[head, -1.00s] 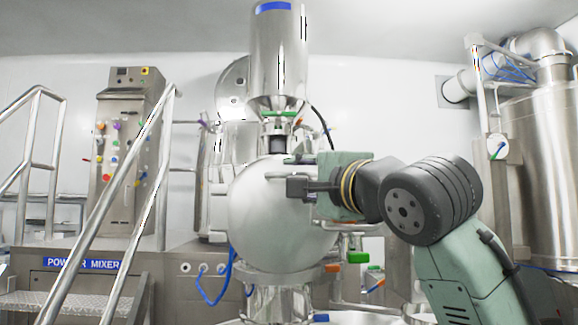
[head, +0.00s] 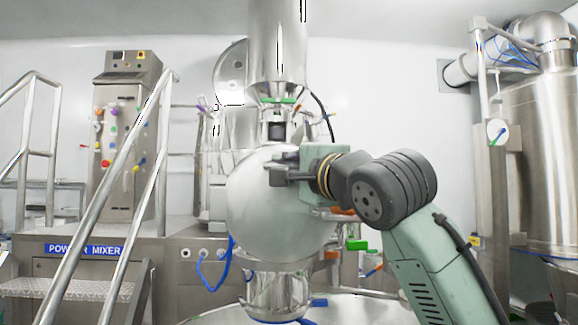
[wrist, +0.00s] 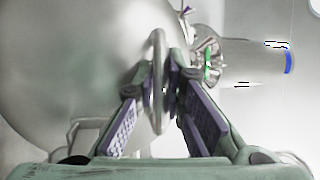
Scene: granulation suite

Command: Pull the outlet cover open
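The outlet cover (head: 255,220) is a large round steel disc on the mixer's outlet, and it looks closed. In the wrist view the cover (wrist: 75,70) fills the left side. Its loop-shaped handle (wrist: 158,60) shows nearly edge-on at the cover's rim. My gripper (wrist: 161,90) has one finger on each side of the handle, and the finger pads stand apart. Whether the tips touch the handle is hard to see. In the head view my gripper (head: 278,168) is in front of the cover's upper right part and hides the handle.
A steel chute (head: 277,50) stands above the cover and a steel outlet neck (head: 275,290) below it. Stair railings (head: 105,190) and a control panel (head: 122,140) are at left. Orange and green fittings (head: 355,243) sit right of the cover. A large tank (head: 540,160) stands at right.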

